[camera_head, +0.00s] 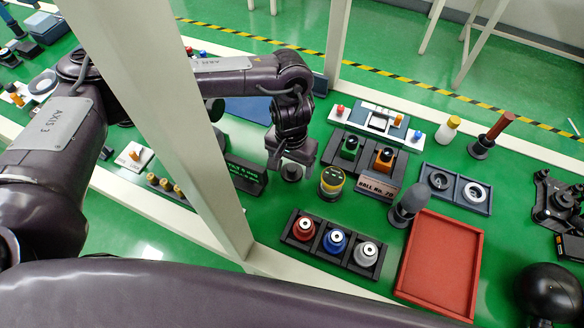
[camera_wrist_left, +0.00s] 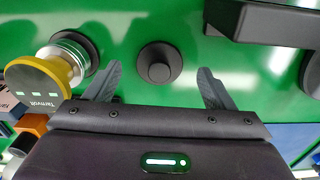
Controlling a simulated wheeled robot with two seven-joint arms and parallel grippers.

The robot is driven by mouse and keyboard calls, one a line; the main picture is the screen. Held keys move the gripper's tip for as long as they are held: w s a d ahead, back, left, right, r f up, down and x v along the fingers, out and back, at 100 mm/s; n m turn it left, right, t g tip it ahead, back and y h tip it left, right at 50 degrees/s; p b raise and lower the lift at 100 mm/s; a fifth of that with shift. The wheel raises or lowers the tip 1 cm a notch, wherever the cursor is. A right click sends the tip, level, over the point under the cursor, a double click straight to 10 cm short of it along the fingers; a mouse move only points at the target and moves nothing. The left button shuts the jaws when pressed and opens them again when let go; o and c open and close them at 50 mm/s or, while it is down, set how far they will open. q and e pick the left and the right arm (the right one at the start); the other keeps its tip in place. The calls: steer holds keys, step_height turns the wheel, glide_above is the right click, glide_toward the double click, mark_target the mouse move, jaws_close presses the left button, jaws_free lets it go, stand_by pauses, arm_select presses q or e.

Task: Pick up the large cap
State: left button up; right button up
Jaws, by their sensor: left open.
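A dark round cap-like piece with a wide flange, likely the large cap (camera_wrist_left: 160,63), stands on the green surface in the left wrist view. It lies between and a little beyond my two fingertips, with clear gaps on both sides. In the head view this cap (camera_head: 291,173) shows just below my left gripper (camera_head: 292,162), partly hidden by it. My left gripper is open, empty and points down over the cap. I cannot tell its exact height above the cap. My right gripper is not in view.
A yellow-topped cylinder (camera_head: 332,181) stands close right of the cap; a black display box (camera_head: 245,174) stands close left. A rack of red, blue and grey knobs (camera_head: 335,243) and a red tray (camera_head: 440,265) lie nearer me. A white post (camera_head: 185,110) crosses before my left arm.

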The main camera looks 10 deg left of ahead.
arm_select(q)
steer(key=shift+w+f, duration=0.1)
steer(key=shift+f, duration=0.8)
steer(key=shift+c, duration=0.4)
steer(key=c, duration=1)
steer(key=shift+o, duration=0.2)
steer(key=shift+r, duration=0.1)
